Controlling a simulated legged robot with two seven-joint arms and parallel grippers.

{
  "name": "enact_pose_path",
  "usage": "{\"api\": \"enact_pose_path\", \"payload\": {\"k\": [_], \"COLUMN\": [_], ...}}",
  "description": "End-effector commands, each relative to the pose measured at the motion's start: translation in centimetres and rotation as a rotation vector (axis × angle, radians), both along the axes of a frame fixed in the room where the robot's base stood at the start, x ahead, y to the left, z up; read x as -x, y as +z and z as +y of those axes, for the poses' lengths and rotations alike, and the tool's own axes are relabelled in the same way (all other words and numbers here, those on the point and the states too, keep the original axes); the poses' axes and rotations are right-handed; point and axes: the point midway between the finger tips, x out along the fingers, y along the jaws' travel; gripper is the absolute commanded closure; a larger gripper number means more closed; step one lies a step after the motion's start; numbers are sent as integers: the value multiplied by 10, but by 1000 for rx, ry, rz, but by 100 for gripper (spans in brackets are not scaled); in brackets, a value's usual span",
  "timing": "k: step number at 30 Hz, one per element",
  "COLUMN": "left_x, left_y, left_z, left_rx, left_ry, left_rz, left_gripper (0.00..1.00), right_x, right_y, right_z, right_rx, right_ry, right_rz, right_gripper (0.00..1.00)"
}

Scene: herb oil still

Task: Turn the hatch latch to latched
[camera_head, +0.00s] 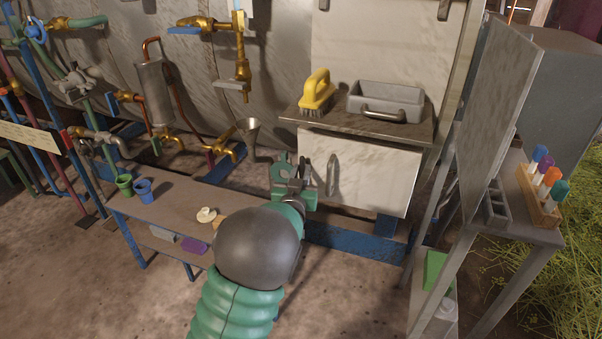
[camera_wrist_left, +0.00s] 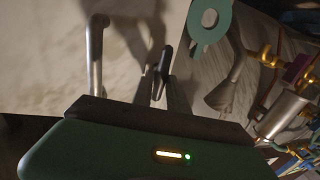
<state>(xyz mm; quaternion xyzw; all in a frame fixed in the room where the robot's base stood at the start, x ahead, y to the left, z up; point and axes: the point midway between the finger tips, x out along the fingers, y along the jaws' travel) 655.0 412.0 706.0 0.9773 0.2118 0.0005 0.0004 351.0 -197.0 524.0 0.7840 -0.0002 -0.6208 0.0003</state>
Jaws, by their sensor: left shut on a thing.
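The hatch (camera_head: 385,175) is a pale, stained panel under a shelf, with a vertical metal handle (camera_head: 332,175). The handle also shows at the left of the wrist view (camera_wrist_left: 97,65). My left gripper (camera_head: 296,186) is at the hatch's left edge, left of the handle. In the wrist view its fingers (camera_wrist_left: 165,90) are shut on a small dark lever (camera_wrist_left: 164,60), which looks like the hatch latch. A green plate with a round hole (camera_wrist_left: 211,22) sits beside it. My gripper and wrist hide most of the latch in the head view. My right gripper is not in view.
Above the hatch, a shelf holds a yellow brush (camera_head: 317,92) and a grey tray (camera_head: 386,101). A metal funnel (camera_head: 249,132) hangs close left of my gripper. A low bench (camera_head: 180,200) with cups stands left. A rack of colored-capped tubes (camera_head: 540,190) stands right.

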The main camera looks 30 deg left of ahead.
Motion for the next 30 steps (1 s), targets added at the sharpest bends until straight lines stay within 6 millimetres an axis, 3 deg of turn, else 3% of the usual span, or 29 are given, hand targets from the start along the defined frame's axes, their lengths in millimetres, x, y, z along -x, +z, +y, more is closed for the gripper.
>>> {"api": "enact_pose_path", "payload": {"k": [14,30], "left_x": [0,-1], "left_y": [-3,-6], "left_z": [0,-3], "left_rx": [-77,-519], "left_ry": [0,0], "left_rz": [22,127], "left_gripper": [100,100], "right_x": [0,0], "right_y": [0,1], "right_z": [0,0], "right_rx": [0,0], "right_ry": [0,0], "right_rz": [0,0], "right_gripper": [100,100]}}
